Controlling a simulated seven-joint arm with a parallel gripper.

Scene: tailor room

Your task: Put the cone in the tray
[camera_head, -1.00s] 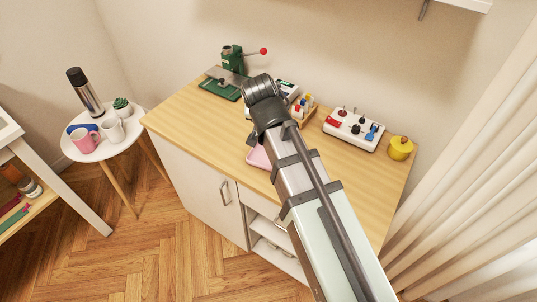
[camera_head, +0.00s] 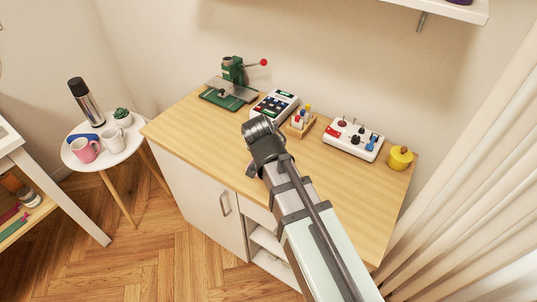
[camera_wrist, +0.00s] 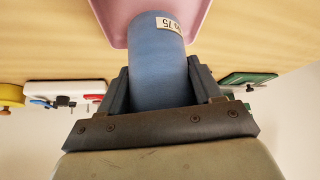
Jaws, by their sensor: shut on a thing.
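The blue cone (camera_wrist: 157,50), with a white paper label near its far end, is between the fingers of my gripper (camera_wrist: 160,82) in the wrist view. My gripper is shut on it. The pink tray (camera_wrist: 107,12) lies behind the cone at the top of the wrist view, and the cone's far end overlaps it there. I cannot tell how high the cone is above the tray. In the head view my gripper (camera_head: 251,171) shows only in part near the front edge of the cabinet top, and my arm hides the cone and the tray.
On the wooden cabinet top (camera_head: 190,125) stand a green press (camera_head: 232,72), a calculator-like device (camera_head: 274,105), a small wooden holder (camera_head: 300,124), a white switch board (camera_head: 353,139) and a yellow pot (camera_head: 400,158). The left part of the top is clear.

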